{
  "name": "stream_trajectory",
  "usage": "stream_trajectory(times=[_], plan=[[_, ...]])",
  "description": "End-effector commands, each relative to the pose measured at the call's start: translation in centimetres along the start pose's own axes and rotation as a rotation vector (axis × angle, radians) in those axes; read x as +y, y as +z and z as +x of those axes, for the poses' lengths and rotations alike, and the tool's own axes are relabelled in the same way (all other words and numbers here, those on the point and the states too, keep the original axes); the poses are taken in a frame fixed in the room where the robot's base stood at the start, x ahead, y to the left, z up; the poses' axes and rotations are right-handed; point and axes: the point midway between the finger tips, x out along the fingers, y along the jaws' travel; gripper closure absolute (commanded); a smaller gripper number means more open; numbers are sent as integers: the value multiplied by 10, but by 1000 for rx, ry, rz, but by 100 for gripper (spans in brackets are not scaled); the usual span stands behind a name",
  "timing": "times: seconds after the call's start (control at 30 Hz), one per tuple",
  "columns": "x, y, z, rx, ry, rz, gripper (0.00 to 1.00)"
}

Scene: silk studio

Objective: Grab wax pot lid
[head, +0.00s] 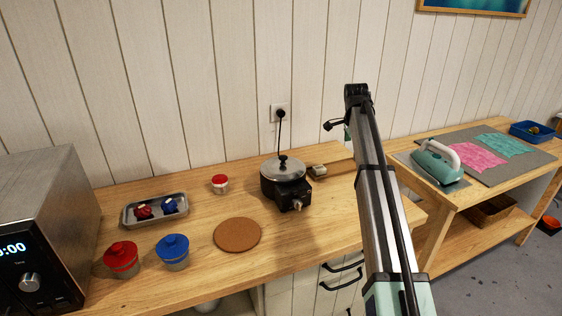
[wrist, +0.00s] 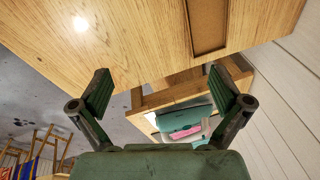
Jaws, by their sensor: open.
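The wax pot (head: 284,187) is black and stands on the wooden counter near the wall. Its domed metal lid (head: 273,172) is seated on top, with a black knob (head: 283,159). The pot and lid do not show in the wrist view. My gripper (wrist: 162,90) is open in the wrist view, with nothing between its two fingers. In the head view my arm rises to the right of the pot, and I cannot make out the fingers there.
A cork mat (head: 238,235), a red-lidded jar (head: 220,184), a red pot (head: 121,259), a blue pot (head: 173,252) and a metal tray (head: 128,216) stand left of the wax pot. An iron (head: 438,163) rests on the right table. A cord runs up from the pot to a wall socket (head: 280,113).

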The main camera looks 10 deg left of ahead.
Motion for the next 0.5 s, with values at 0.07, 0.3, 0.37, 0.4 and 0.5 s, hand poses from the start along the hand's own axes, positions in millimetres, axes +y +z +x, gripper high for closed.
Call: stream_trajectory(times=[0.07,0.3,0.37,0.4,0.5], plan=[[-23,62,-51,-44,35,31,0],[-31,185,-145,-109,146,113,0],[-30,201,-157,-114,164,124,0],[-29,208,-162,-116,173,129,0],[-26,218,-166,-118,184,137,0]])
